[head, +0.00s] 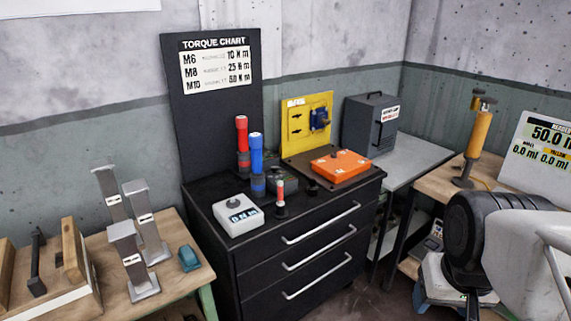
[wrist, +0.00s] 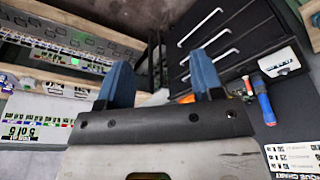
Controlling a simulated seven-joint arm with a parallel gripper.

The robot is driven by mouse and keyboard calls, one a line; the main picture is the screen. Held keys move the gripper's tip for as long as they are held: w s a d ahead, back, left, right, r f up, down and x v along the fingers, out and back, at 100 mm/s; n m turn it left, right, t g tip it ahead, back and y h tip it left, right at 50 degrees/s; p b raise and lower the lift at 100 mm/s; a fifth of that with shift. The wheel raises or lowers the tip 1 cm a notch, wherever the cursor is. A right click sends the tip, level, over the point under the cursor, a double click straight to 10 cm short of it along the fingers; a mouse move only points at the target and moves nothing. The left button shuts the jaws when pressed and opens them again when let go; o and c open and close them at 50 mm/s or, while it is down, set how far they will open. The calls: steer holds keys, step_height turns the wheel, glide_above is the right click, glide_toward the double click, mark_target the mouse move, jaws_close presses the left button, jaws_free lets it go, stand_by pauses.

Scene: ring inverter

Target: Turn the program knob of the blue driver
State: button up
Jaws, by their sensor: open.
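The blue driver (head: 257,150) stands upright on the black drawer cabinet (head: 200,205), just right of a red driver (head: 242,132). Its lower part is dark, with a blue section at the bottom. I cannot make out its program knob at this size. A blue driver-shaped tool (wrist: 263,100) shows at the right of the wrist view, partly overlapping other tools. My gripper (wrist: 160,80) is open and empty, its two blue fingers wide apart. It is well away from the driver. In the head view my arm is at the lower right and the fingers are not visible.
On the cabinet are a white display box (head: 238,217), a small red-topped tool (head: 281,198), an orange box (head: 340,165) and a yellow panel (head: 306,122). A torque chart board (head: 215,120) rises behind. Metal stands (head: 131,258) occupy the left bench.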

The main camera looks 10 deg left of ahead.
steer(key=w+a+r+n, duration=0.3)
steer(key=w+a, duration=0.1)
steer(key=w, duration=0.9)
steer(key=w+a+r+n+g, duration=0.1)
steer(key=w+a+r+n, duration=0.3)
steer(key=w, duration=1)
steer(key=w+a+r+n, duration=0.15)
steer(key=w+a, duration=0.35)
steer(key=w, duration=0.8)
steer(key=w+a+f+n+g, duration=0.1)
steer(key=w+a+f, duration=0.2)
steer(key=w+a, duration=0.45)
steer(key=w+a+f+n, duration=0.25)
steer(key=w+a, duration=0.25)
steer(key=w, duration=0.6)
steer(key=w+a+f+n, duration=0.1)
steer(key=w+a+f, duration=0.3)
steer(key=w+a+f+n, duration=0.1)
steer(key=w+a+f, duration=0.3)
steer(key=a, duration=0.1)
steer(key=w+a+f+n, duration=0.1)
steer(key=w+a+f, duration=0.3)
steer(key=a+f, duration=0.1)
steer(key=shift+w+g, duration=0.25)
steer(key=shift+g, duration=0.05)
steer(key=shift+w+a+f, duration=0.2)
steer(key=shift+a+f, duration=0.1)
steer(key=shift+f, duration=0.05)
